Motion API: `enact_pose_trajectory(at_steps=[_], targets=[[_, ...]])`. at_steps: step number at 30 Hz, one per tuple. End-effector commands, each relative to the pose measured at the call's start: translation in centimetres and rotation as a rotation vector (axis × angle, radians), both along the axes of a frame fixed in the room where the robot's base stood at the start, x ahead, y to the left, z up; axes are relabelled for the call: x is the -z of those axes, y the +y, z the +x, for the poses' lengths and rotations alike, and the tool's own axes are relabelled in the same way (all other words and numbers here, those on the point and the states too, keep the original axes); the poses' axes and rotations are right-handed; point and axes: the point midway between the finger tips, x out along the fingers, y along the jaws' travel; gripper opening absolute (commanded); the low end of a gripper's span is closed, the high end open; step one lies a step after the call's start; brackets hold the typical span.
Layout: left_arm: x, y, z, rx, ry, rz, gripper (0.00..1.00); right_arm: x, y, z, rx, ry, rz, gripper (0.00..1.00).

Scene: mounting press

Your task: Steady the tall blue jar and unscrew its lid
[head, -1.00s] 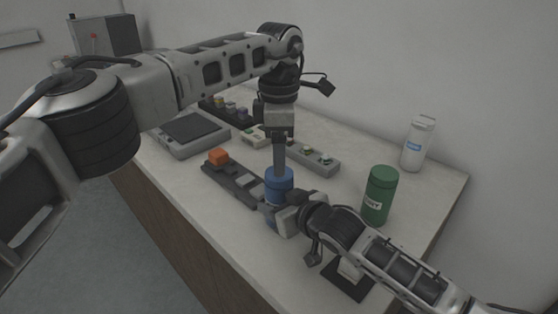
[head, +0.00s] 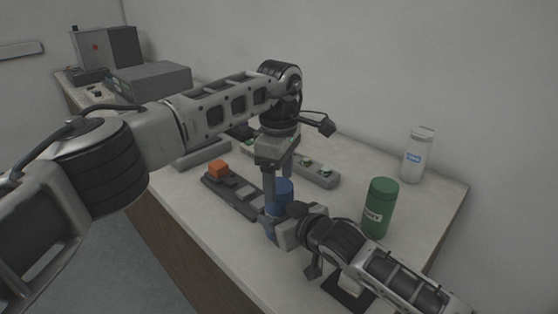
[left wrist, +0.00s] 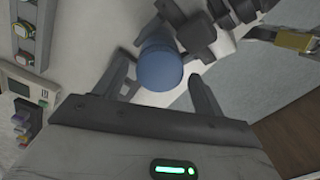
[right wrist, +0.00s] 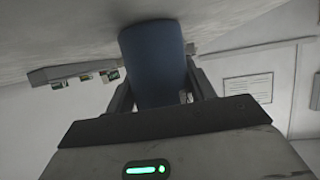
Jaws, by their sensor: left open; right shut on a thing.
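The tall blue jar (head: 284,189) stands upright on the table, partly hidden behind my grippers. My right gripper (head: 284,222) is shut on its body from the side; in the right wrist view the jar (right wrist: 153,62) sits between the fingers. My left gripper (head: 277,182) is open and points straight down at the jar top. In the left wrist view the round blue lid (left wrist: 159,70) lies between the two spread fingers, with a gap visible beside it. I cannot tell whether either finger touches the lid.
A green jar (head: 378,208) and a white bottle (head: 416,156) stand to the right. A dark rack (head: 226,192) with an orange block (head: 218,168) lies left of the blue jar. A grey strip with buttons (head: 316,172) lies behind. The front left table area is clear.

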Motion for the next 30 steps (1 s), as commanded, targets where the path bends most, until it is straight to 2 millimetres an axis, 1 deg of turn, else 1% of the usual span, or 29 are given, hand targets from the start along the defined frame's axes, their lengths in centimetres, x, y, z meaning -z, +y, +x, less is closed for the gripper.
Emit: enact_pose_trajectory(at_steps=[4, 11, 14, 15, 16, 20, 23, 26, 30], targets=[[0.70, 0.03, 0.00, -0.001, 0.000, 0.001, 0.70, 0.13, -0.06, -0.01, 0.001, 0.002, -0.003, 0.00], [0.76, 0.04, 0.02, -0.001, -0.001, 0.001, 0.70, 0.13, -0.06, -0.01, 0.001, 0.002, -0.003, 0.00], [0.75, 0.04, 0.02, -0.001, 0.000, 0.001, 0.45, 0.13, -0.06, -0.01, 0.001, 0.002, -0.003, 0.00], [0.75, 0.04, 0.01, -0.001, 0.000, 0.001, 0.34, 0.13, -0.06, -0.01, 0.001, 0.002, -0.003, 0.00], [0.75, 0.04, 0.01, -0.001, 0.000, 0.001, 0.25, 0.13, -0.06, -0.01, 0.001, 0.002, -0.003, 0.00], [0.74, 0.03, 0.00, -0.011, 0.000, 0.001, 0.25, 0.13, -0.07, -0.01, 0.001, 0.002, -0.003, 0.00], [0.72, 0.04, 0.01, -0.100, 0.000, 0.001, 0.25, 0.14, -0.06, 0.00, 0.001, 0.002, -0.002, 0.00], [0.70, 0.05, 0.00, -0.298, 0.000, 0.002, 0.25, 0.14, -0.06, 0.00, 0.001, 0.002, -0.002, 0.00], [0.66, 0.05, 0.00, -0.654, 0.000, 0.001, 0.25, 0.15, -0.07, 0.00, 0.002, 0.002, -0.002, 0.00]])
